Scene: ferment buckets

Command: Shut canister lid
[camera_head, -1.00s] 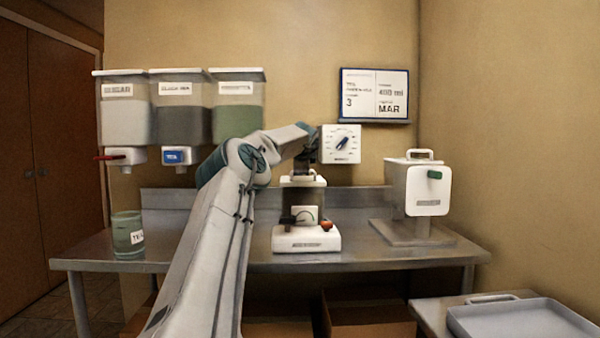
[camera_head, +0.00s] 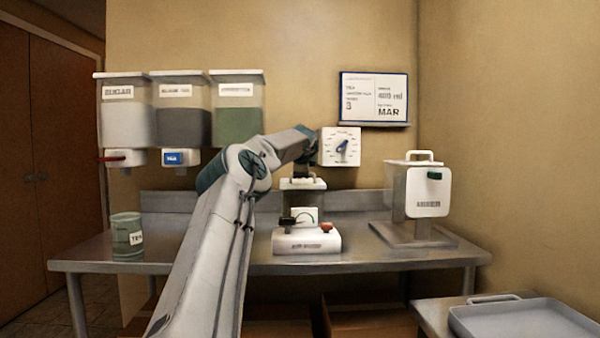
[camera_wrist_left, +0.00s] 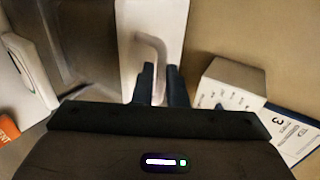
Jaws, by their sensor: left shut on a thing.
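A white lid (camera_head: 303,184) sits level above a white stand (camera_head: 307,242) in the middle of the counter. In the left wrist view the lid (camera_wrist_left: 170,15) is a white plate with a raised handle (camera_wrist_left: 152,55). My left gripper (camera_wrist_left: 157,75) is shut on this handle. In the head view my left arm covers part of the left side, and the fingers are hard to make out. The stand carries a gauge (camera_head: 304,217) and an orange-red knob (camera_head: 327,227). The canister's body under the lid is indistinct, so I cannot tell whether the lid touches it. My right gripper is not in view.
A dial (camera_head: 339,146) and a board (camera_head: 374,98) are on the wall behind. A white bucket (camera_head: 427,192) stands at the counter's right, with a grey tray (camera_head: 525,322) at lower right.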

